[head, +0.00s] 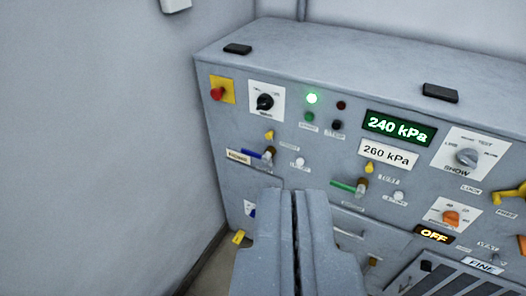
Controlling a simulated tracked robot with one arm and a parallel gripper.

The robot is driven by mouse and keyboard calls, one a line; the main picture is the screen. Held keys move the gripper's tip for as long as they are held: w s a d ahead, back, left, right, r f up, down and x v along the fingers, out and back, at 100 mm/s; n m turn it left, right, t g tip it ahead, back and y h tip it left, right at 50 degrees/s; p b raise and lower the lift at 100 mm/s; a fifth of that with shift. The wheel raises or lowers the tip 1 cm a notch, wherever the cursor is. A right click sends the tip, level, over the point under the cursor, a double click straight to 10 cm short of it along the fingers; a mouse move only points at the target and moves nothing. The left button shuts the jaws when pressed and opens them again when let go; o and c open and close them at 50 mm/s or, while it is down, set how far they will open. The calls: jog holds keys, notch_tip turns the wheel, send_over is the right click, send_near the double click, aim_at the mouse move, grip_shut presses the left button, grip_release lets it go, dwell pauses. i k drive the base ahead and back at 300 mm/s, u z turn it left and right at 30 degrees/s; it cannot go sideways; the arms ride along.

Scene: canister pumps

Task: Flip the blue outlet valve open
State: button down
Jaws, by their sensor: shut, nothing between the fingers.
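The blue valve lever (251,152) is on the front panel of the grey cabinet (220,150), at its left part. It extends leftward from a brown valve body (269,153), nearly level with a slight tilt. My gripper (285,194) is in the lower middle of the view, its two grey fingers side by side and shut with nothing held. The fingertips show below and a little right of the blue lever. They look apart from it, but the depth gap is hard to judge.
A similar green lever (343,186) sits to the right. A yellow handle (509,193) sticks out at far right.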

aim_at(267, 156)
jog(key=z, duration=0.15)
jog(key=i, duration=1)
jog(key=u, duration=0.1)
